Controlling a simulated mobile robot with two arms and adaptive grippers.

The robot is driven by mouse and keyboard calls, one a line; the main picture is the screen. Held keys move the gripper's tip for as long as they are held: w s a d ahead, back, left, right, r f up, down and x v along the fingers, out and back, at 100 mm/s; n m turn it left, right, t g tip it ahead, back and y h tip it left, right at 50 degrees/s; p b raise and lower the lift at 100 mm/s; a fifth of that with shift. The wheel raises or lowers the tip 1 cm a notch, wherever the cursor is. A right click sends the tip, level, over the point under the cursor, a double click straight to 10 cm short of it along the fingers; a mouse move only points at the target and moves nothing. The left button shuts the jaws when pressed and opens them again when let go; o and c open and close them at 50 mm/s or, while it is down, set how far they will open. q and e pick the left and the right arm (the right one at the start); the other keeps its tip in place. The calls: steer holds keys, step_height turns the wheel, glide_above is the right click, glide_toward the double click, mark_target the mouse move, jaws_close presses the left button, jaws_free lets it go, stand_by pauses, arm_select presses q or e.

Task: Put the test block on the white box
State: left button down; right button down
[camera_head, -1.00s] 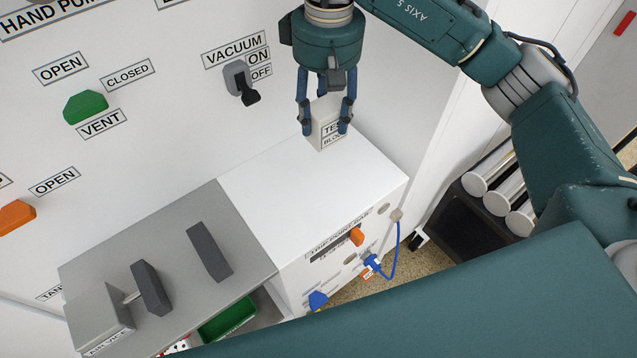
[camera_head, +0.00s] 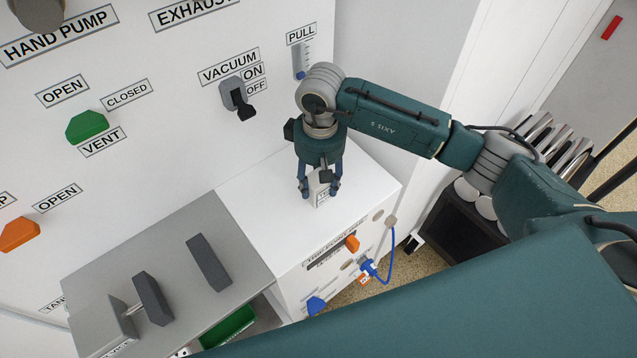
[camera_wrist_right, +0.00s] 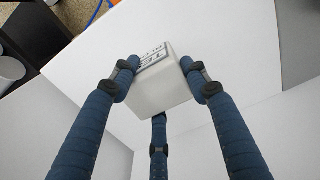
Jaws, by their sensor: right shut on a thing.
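The test block (camera_head: 319,192) is a small white block with a black-lettered label. My right gripper (camera_head: 320,188) is shut on it, with blue fingers around its sides. The block is upright over the right part of the top of the white box (camera_head: 262,197). It is at or very close to the surface; I cannot tell if it touches. In the right wrist view the block (camera_wrist_right: 160,88) sits between three blue fingers, its label facing away from the palm side. My left gripper is not in view.
A grey vise-like bench (camera_head: 185,255) adjoins the white box on the left. A wall panel behind carries a vacuum switch (camera_head: 236,97) and a green vent knob (camera_head: 87,127). A blue cable (camera_head: 390,262) hangs from the box front. The box top left of the block is clear.

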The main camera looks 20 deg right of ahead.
steer(key=shift+f, duration=0.9)
steer(key=c, duration=0.9)
jaws_free()
steer(key=shift+r, duration=0.1)
steer(key=shift+w+r, duration=0.1)
steer(key=shift+r, duration=0.25)
step_height(320, 180, up, 11)
steer(key=shift+d+r+b, duration=0.1)
steer(key=shift+b, duration=0.8)
steer(key=shift+s, duration=0.25)
